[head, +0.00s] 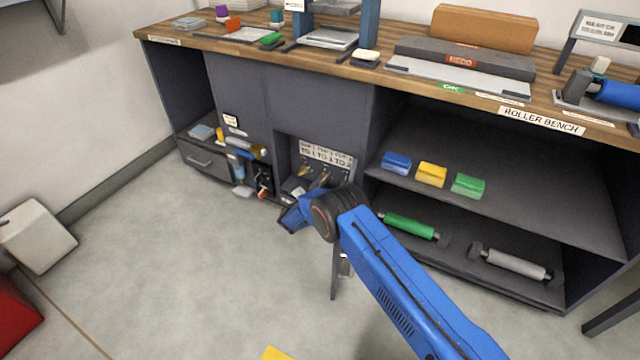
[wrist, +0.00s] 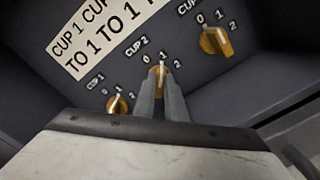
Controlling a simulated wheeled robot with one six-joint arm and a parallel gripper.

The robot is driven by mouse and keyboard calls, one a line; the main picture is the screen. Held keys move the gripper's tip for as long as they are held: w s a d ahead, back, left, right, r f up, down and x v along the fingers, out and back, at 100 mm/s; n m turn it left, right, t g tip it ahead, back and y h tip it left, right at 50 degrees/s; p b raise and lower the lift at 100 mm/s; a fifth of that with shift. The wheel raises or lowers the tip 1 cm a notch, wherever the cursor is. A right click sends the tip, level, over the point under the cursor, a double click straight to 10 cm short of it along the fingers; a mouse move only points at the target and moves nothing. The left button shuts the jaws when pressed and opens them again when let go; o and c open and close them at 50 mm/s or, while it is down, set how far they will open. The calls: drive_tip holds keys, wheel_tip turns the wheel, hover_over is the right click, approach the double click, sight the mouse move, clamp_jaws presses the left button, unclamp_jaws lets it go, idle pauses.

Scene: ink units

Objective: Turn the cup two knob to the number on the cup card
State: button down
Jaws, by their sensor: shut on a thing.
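The cup two knob (wrist: 158,73) is orange, in the middle of the wrist view, under a "CUP 2" label with marks 0, 1 and 2. Its pale pointer looks to be near the 1, but the fingers hide much of it. My gripper (wrist: 161,88) is shut on this knob, one finger on each side. The white cup card (wrist: 90,42) is above; in the wrist view it reads "TO 1 TO 1" and is cut off at the top. The card also shows in the head view (head: 325,153), in the recess above the knobs.
The cup one knob (wrist: 117,104) is close on the left and another orange knob (wrist: 215,41) is on the right. The recess walls stand close around my gripper. Blue, yellow and green blocks (head: 432,174) lie on the open shelf to the right.

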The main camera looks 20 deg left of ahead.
drive_tip(key=shift+f, duration=0.1)
drive_tip(key=c, duration=1.8)
unclamp_jaws()
drive_tip(key=s+a, duration=0.1)
drive_tip(key=s, duration=1.6)
drive_tip(key=shift+s+a, duration=0.15)
drive_tip(key=shift+s, duration=0.1)
